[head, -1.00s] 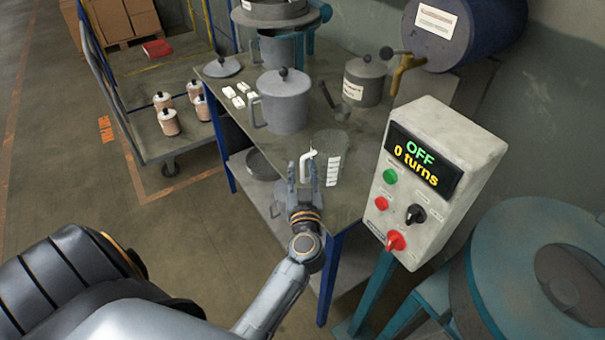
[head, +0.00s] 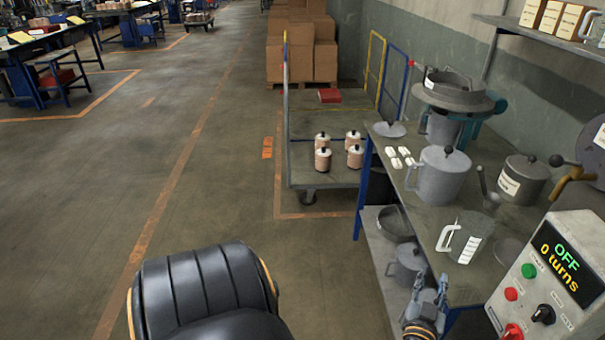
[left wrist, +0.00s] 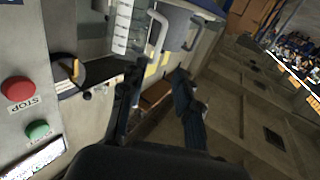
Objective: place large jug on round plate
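A clear measuring jug (head: 470,238) with a white handle and white marks stands upright near the bench's front edge; its handle (left wrist: 158,32) shows ahead of my fingers in the left wrist view. A larger grey lidded jug (head: 438,178) with a side handle stands behind it. A flat grey round shape (head: 508,252) lies right of the clear jug, partly hidden by the control box; I cannot tell whether it is the round plate. My left gripper (head: 431,286) is open and empty, below and apart from the clear jug's handle; its spread fingers show in the left wrist view (left wrist: 157,88). My right gripper is out of view.
The control box (head: 553,275), reading OFF and 0 turns, stands close on the right. White blocks (head: 399,157), a lidded pot (head: 521,179) and a sieve stack (head: 455,95) crowd the bench. A cart (head: 330,170) with several small jars stands left; the floor is open.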

